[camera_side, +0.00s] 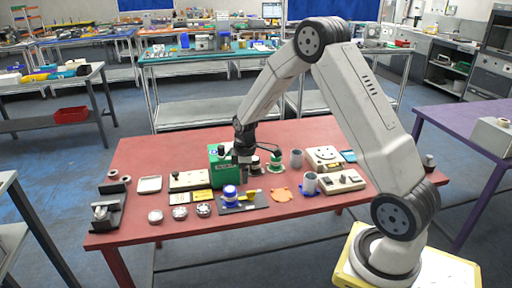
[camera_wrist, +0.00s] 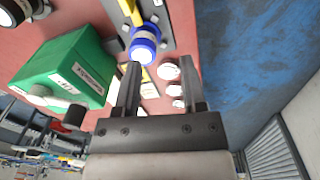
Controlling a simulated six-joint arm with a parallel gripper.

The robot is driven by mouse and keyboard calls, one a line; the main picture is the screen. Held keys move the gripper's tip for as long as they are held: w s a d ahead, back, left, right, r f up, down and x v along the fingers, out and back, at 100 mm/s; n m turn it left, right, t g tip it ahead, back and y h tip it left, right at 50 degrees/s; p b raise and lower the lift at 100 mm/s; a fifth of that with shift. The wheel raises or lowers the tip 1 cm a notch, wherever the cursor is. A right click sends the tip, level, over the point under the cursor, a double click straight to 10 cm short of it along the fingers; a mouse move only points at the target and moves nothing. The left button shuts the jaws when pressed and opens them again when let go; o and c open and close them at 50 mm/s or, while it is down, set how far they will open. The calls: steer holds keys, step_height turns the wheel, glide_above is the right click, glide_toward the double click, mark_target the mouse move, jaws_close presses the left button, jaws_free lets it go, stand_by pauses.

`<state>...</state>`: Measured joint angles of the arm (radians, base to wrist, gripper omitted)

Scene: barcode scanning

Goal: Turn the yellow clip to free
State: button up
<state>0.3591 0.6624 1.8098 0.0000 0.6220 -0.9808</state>
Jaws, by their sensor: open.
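The yellow clip (camera_side: 250,194) sits on a dark plate (camera_side: 258,204), just right of a blue-and-white cylinder (camera_side: 230,192) in the side view. In the wrist view the blue cylinder (camera_wrist: 144,46) shows beyond my left fingertip, with yellow parts beside it that are partly covered. The clip's exact turn is too small to tell. My gripper (camera_wrist: 160,66) is open, with nothing between its fingers. In the side view it hangs above the table behind the plate, beside the green box (camera_side: 219,172).
The green box also fills the left of the wrist view (camera_wrist: 65,75). Several round white pieces (camera_wrist: 169,71) lie near the table's front edge.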

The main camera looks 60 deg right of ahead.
steer(key=n, duration=0.2)
glide_above(251, 191)
step_height(251, 191, down, 4)
steer(key=shift+r+g, duration=0.25)
steer(key=shift+g, duration=0.05)
steer(key=shift+f, duration=0.1)
steer(key=shift+f, duration=3.8)
jaws_close()
